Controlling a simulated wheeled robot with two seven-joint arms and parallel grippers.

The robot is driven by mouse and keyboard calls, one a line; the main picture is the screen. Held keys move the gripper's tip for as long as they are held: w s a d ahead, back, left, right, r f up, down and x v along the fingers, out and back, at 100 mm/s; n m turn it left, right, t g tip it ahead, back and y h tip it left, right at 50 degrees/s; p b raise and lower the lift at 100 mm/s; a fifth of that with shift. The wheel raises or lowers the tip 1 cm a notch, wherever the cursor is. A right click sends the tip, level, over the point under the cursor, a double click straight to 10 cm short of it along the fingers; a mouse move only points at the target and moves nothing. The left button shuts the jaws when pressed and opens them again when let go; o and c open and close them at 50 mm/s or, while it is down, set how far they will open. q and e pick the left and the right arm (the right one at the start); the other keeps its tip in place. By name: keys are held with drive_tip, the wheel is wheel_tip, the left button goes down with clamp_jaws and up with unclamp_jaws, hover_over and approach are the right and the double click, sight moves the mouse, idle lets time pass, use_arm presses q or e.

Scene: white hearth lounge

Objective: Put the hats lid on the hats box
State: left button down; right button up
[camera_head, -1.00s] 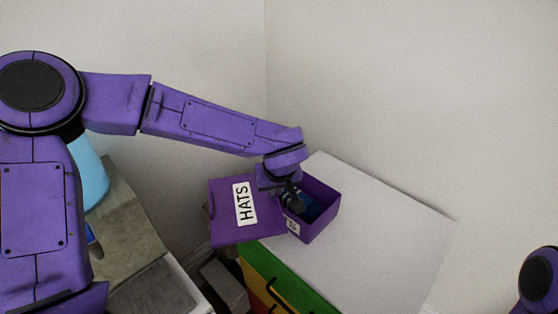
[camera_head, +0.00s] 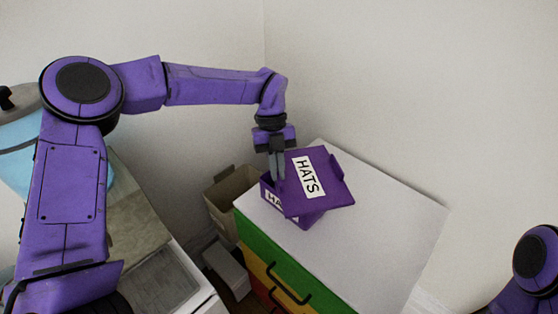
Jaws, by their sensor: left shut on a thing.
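The purple hats lid (camera_head: 333,178), with a white HATS label, is tilted over the purple hats box (camera_head: 305,221) and hides most of its opening. The box stands on the white top of a drawer cabinet, and part of its own label shows at its left side. My left gripper (camera_head: 277,178) points down and is shut on the lid's left edge. I cannot tell whether the lid touches the box rim. Only a part of my right arm shows at the lower right edge, and its gripper is out of view.
The white cabinet top (camera_head: 390,230) is clear to the right of the box. The cabinet has green, yellow and red drawers (camera_head: 275,270) with black handles. A beige bin (camera_head: 226,198) stands behind its left side. White walls meet behind the cabinet.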

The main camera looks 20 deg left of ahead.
use_arm(q)
drive_tip(key=n, duration=0.2)
drive_tip(key=r+n+t+h, duration=0.1)
drive_tip(key=n, duration=0.1)
drive_tip(key=n+t, duration=0.1)
drive_tip(key=n, duration=0.1)
drive_tip(key=shift+w+r+h, duration=0.15)
drive_tip(key=shift+r+h, duration=0.1)
drive_tip(key=shift+h, duration=0.05)
drive_tip(key=shift+w+d+f+n, duration=0.15)
drive_tip(key=shift+f+n, duration=0.15)
drive_tip(key=shift+f, duration=0.25)
drive_tip(key=shift+f+b, duration=2.15)
drive_tip(key=shift+f, duration=0.7)
drive_tip(key=c, duration=1.2)
unclamp_jaws()
drive_tip(key=shift+o, duration=0.2)
drive_tip(key=b+v, duration=0.1)
drive_tip(key=v, duration=0.9)
drive_tip(key=shift+r+b, duration=0.3)
drive_tip(key=shift+b, duration=0.1)
